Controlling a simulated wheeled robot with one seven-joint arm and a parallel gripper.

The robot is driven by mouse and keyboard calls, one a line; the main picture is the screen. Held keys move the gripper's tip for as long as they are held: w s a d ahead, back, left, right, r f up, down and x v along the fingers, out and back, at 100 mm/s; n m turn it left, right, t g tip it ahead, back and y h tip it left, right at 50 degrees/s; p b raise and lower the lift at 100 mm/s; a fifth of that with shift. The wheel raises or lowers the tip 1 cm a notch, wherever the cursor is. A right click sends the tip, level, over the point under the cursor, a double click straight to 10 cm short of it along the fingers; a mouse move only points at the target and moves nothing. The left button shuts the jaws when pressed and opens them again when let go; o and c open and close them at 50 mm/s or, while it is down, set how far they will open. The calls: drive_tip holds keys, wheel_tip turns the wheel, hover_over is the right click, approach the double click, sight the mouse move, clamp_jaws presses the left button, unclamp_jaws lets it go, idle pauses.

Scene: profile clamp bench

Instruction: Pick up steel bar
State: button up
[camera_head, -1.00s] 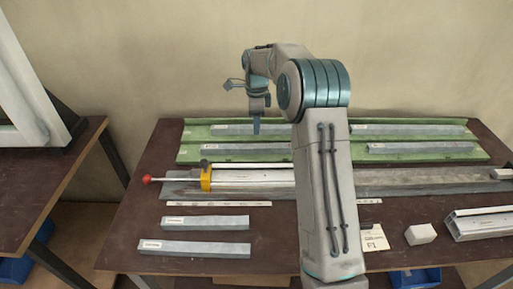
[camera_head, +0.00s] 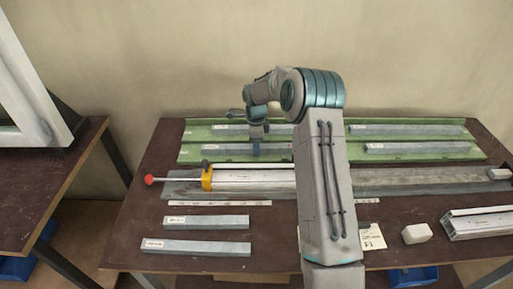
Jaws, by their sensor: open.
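Several grey steel bars with small pale labels are in view. In the green tray (camera_head: 200,148), one bar (camera_head: 228,130) lies at the back left, another bar (camera_head: 405,130) at the back right, and a third bar (camera_head: 418,148) at the front right. Two more bars lie on the brown table at the front left, a shorter one (camera_head: 208,222) and a longer one (camera_head: 196,248). My gripper (camera_head: 256,153) is open and points down over the left half of the tray, partly in front of the back left bar. Its height above the tray is unclear, and its jaws look empty.
A long clamp fixture with a yellow block (camera_head: 207,178) and red knob (camera_head: 148,180) runs across the table in front of the tray. A white block (camera_head: 417,233) and an aluminium profile (camera_head: 478,224) lie at right. My arm hides the table's middle.

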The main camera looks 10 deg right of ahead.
clamp_jaws()
drive_tip(key=shift+r, duration=0.15)
